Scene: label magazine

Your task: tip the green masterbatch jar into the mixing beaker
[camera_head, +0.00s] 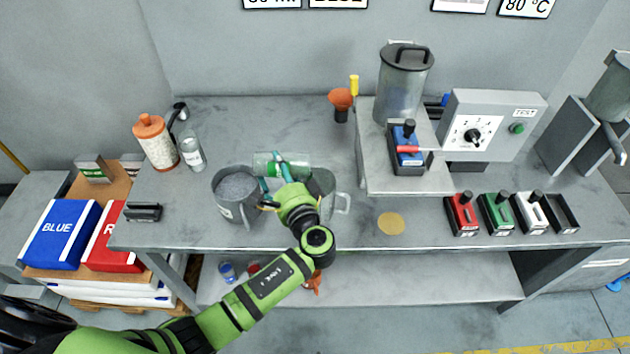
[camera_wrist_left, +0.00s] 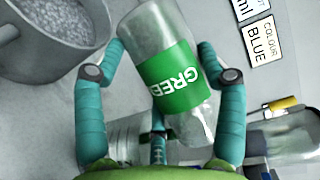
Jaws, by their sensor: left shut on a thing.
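My left gripper (camera_head: 275,176) is shut on the green masterbatch jar (camera_head: 296,160), a clear jar with a green label. The jar lies tipped nearly level above the bench, and its label reads upside down in the left wrist view (camera_wrist_left: 168,82). A grey beaker (camera_head: 238,211) of grey granules, seemingly the mixing beaker, stands upright just left of the gripper. It also shows at the upper left of the left wrist view (camera_wrist_left: 60,75). The jar's left end is near its rim; I cannot tell whether it is over the opening. My right gripper is not in view.
A clear jug (camera_head: 342,204) stands right of the gripper, partly hidden. An orange-capped bottle (camera_head: 156,146) and a labelled jar (camera_head: 192,152) stand at the back left. A hopper machine (camera_head: 403,85) is on the right. The bench front around the tan disc (camera_head: 391,223) is mostly clear.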

